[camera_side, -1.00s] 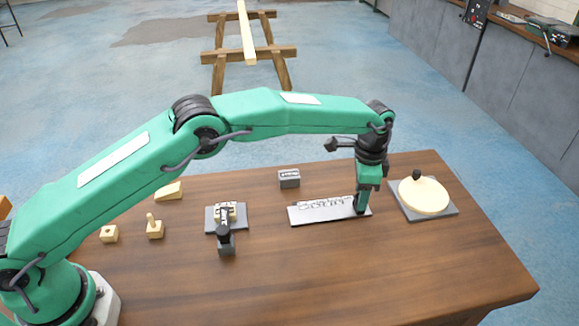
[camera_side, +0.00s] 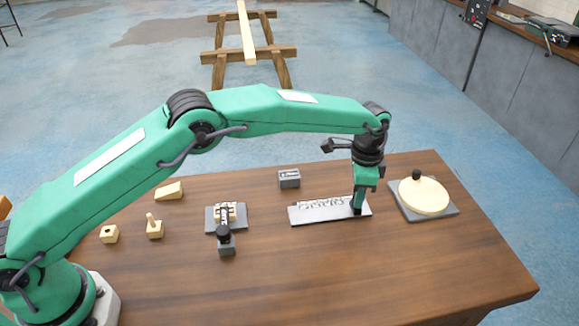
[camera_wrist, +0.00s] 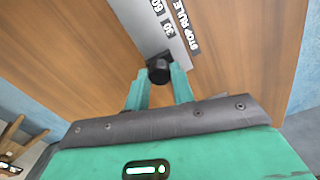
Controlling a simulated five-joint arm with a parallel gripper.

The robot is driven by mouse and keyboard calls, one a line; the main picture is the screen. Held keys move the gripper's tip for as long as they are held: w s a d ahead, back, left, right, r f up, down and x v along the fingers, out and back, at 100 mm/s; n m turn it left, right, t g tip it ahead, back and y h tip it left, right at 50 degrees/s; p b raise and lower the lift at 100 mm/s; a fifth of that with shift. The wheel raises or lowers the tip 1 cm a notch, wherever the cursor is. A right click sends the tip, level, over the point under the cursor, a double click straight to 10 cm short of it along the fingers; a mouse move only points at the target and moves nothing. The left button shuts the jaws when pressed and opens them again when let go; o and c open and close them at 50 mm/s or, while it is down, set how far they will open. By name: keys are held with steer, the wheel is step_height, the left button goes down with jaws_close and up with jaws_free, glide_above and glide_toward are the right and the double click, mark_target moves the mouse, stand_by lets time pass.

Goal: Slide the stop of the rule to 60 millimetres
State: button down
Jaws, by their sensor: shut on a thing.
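The rule (camera_side: 318,214) is a flat grey strip with markings, lying on the table right of its middle. In the wrist view the rule (camera_wrist: 150,28) shows the words "STOP RULE" and numbers, of which 30 and a partly cut one can be read. The stop (camera_wrist: 159,70) is a dark knob near the end of the rule. My gripper (camera_wrist: 160,76) is shut on the stop, with a green finger on each side of it. In the side view my gripper (camera_side: 358,205) is down at the rule's right end and hides most of the stop.
A round cream disc with a black knob (camera_side: 423,195) sits on a grey plate just right of my gripper. A small grey block (camera_side: 289,179) lies behind the rule. A grey fixture (camera_side: 226,220) and wooden pieces (camera_side: 155,228) stand to the left. The table front is clear.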

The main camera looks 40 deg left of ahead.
mark_target(335, 213)
steer(key=shift+s+a+r, duration=0.1)
steer(key=shift+s+a, duration=1.75)
steer(key=shift+a, duration=0.05)
steer(key=c, duration=1.2)
jaws_free()
step_height(335, 213, up, 8)
steer(key=shift+f, duration=0.1)
